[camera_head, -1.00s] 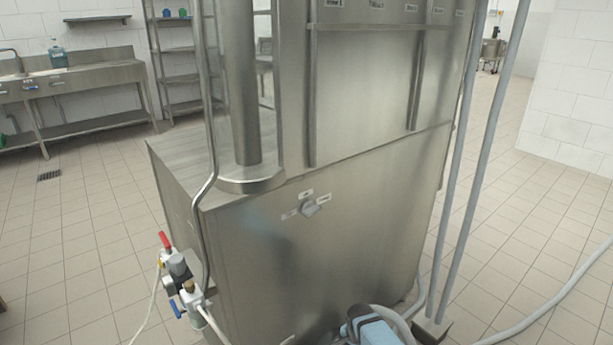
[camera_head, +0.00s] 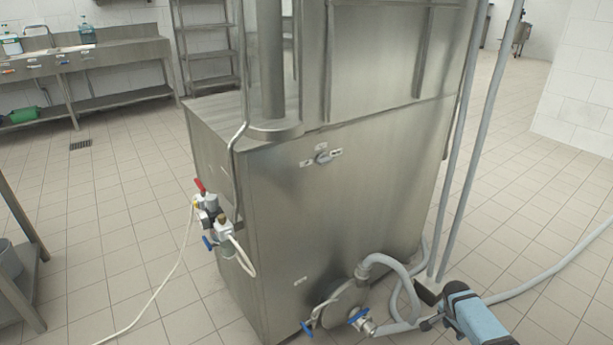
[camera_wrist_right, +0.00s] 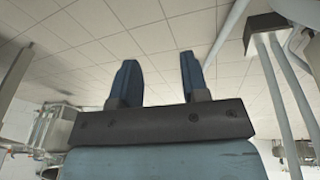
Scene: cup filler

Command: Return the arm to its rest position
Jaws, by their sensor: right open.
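My right gripper (camera_head: 432,322) is at the lower right of the head view, with its pale blue body at the bottom edge. It is in front of the grey hose by the base of the steel filler machine (camera_head: 335,215). In the right wrist view its two dark blue fingers (camera_wrist_right: 160,80) stand apart with nothing between them. My left gripper is not in view.
A valve with red and blue handles (camera_head: 212,222) is on the machine's left side. A round flange (camera_head: 345,300) with blue-handled valves and hoses sits low on its front. Grey pipes (camera_head: 470,130) rise at right. A steel table (camera_head: 20,260) stands at left. Tiled floor is open around.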

